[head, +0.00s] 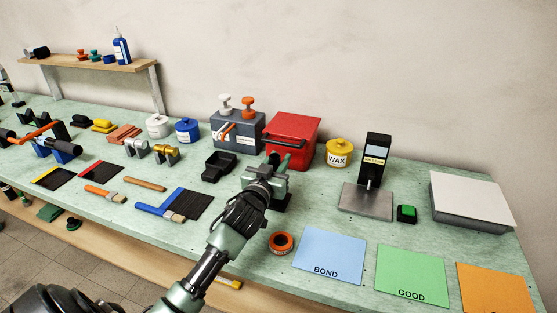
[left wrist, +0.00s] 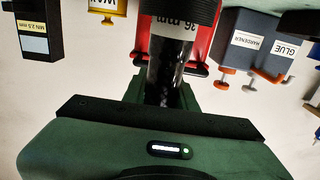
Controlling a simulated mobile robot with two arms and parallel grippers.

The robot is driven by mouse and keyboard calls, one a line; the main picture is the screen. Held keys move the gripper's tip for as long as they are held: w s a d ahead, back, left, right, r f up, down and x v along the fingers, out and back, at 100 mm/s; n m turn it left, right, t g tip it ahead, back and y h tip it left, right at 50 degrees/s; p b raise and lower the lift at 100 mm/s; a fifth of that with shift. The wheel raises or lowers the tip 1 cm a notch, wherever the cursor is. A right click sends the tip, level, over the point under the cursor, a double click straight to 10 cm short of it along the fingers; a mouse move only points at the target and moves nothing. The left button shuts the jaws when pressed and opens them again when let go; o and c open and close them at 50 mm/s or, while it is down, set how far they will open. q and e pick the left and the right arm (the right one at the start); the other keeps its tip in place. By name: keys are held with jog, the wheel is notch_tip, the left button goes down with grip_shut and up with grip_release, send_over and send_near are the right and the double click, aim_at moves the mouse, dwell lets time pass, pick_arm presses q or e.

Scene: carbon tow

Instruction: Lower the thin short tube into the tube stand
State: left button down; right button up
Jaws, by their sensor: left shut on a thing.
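My left gripper (head: 274,164) is over the middle of the bench, in front of the red box, and its arm hides much of what lies below it. In the left wrist view a dark tube with a woven surface (left wrist: 168,92) stands out between the green fingers, and the gripper is shut on it. Beyond the tube is a black ribbed part with a white "36 mm" mark (left wrist: 176,24); I cannot tell whether it belongs to the tube or to a stand. A black block (head: 284,203) shows partly below the gripper; it may be the tube stand. My right gripper is not in view.
The red box (head: 294,130), the grey hardener and glue unit (head: 238,130) and a yellow wax pot (head: 340,152) stand behind. A black tray (head: 219,167) is to the left.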

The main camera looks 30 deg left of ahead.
pick_arm(q)
jog(key=shift+f+b, duration=0.6)
jog(key=shift+f, duration=0.25)
jog(key=c, duration=1)
grip_release()
jog(key=shift+c, duration=0.2)
jog(key=v, duration=0.8)
jog(key=shift+b, duration=0.35)
jog(key=shift+w+r, duration=0.1)
